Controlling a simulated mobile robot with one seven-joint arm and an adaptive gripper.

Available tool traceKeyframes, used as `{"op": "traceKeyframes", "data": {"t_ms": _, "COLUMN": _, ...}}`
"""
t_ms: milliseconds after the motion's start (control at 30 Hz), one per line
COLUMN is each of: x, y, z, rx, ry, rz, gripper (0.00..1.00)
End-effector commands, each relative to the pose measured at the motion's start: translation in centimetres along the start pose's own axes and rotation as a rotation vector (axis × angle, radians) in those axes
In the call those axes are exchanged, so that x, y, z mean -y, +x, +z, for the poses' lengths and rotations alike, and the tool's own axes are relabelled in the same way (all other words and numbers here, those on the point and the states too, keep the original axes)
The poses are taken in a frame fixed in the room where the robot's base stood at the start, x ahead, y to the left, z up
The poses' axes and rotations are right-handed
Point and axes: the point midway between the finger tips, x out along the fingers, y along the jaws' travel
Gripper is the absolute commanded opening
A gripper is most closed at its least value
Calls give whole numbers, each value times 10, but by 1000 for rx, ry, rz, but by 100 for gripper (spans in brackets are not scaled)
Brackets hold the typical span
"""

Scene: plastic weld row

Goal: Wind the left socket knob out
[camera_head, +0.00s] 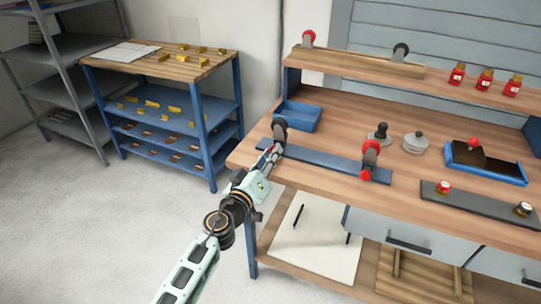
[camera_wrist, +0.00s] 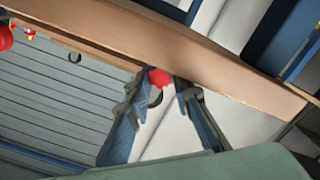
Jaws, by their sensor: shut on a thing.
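A blue rail (camera_head: 325,161) lies on the bench with a socket block near each end. The left block (camera_head: 280,130) has a dark round disc on top. My gripper (camera_head: 272,152) reaches its front from the lower left. In the wrist view a red knob (camera_wrist: 158,77) sits between the fingertips of my gripper (camera_wrist: 161,86), which is shut on it. The knob's stem and the socket mouth are hidden. The right block (camera_head: 370,150) has a red disc on top and a red knob (camera_head: 366,174) at its front.
A blue tray (camera_head: 301,127) stands just behind the left block. A black-handled piece (camera_head: 378,133) and a grey lidded round piece (camera_head: 415,143) stand right of it. A dark plate (camera_head: 470,197) with two knobs lies at the front right. The raised shelf (camera_head: 340,66) runs behind.

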Motion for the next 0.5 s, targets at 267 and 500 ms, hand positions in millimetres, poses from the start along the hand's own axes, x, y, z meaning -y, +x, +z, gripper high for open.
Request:
{"op": "traceKeyframes", "data": {"t_ms": 267, "x": 0, "y": 0, "z": -1, "rx": -1, "ry": 1, "rz": 0, "gripper": 38}}
{"op": "traceKeyframes", "data": {"t_ms": 500, "x": 1, "y": 0, "z": 0, "rx": -1, "ry": 1, "rz": -2, "gripper": 38}}
